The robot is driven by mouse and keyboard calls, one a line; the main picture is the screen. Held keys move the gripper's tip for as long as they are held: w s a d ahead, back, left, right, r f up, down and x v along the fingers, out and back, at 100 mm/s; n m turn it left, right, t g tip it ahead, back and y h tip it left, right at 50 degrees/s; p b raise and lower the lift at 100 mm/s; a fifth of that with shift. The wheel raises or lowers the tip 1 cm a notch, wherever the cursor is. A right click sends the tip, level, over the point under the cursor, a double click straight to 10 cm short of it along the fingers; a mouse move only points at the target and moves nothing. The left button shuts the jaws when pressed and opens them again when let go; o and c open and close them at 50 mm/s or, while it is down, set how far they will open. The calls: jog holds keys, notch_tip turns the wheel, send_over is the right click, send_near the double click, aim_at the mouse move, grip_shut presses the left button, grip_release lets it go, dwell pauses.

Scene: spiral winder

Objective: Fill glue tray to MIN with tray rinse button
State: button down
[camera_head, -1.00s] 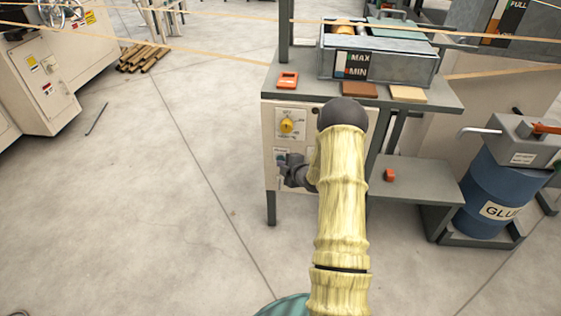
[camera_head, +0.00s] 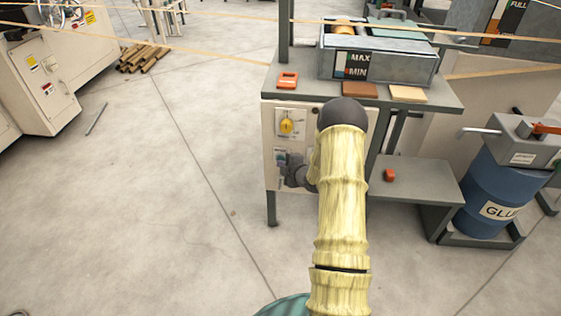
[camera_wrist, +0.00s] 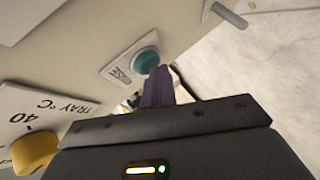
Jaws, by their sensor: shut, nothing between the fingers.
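The glue tray (camera_head: 390,67) is a grey metal box on the bench top, with a MAX/MIN level gauge (camera_head: 356,66) on its front. The liquid level is too small to read in the head view. The tray rinse button is a teal round button (camera_wrist: 146,61) on a small white label plate, seen in the wrist view. My gripper (camera_wrist: 158,72) is shut and empty. Its fingertips show close below and right of the button; I cannot tell whether they touch it. In the head view my gripper (camera_head: 287,170) is at the cabinet's front panel and partly covers the button's plate.
A yellow knob (camera_head: 286,126) with a tray temperature scale is above the button on the panel. A blue glue drum (camera_head: 497,195) with a pump stands at right. An orange item (camera_head: 288,80) lies on the bench. The floor at left is mostly clear.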

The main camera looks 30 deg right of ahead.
jog(key=shift+s+a, duration=0.45)
jog(key=shift+s, duration=0.25)
jog(key=s+a, duration=0.1)
jog(key=s, duration=0.1)
jog(key=s+a, duration=0.2)
jog(key=shift+s, duration=0.1)
dwell(0.4)
dwell(1.1)
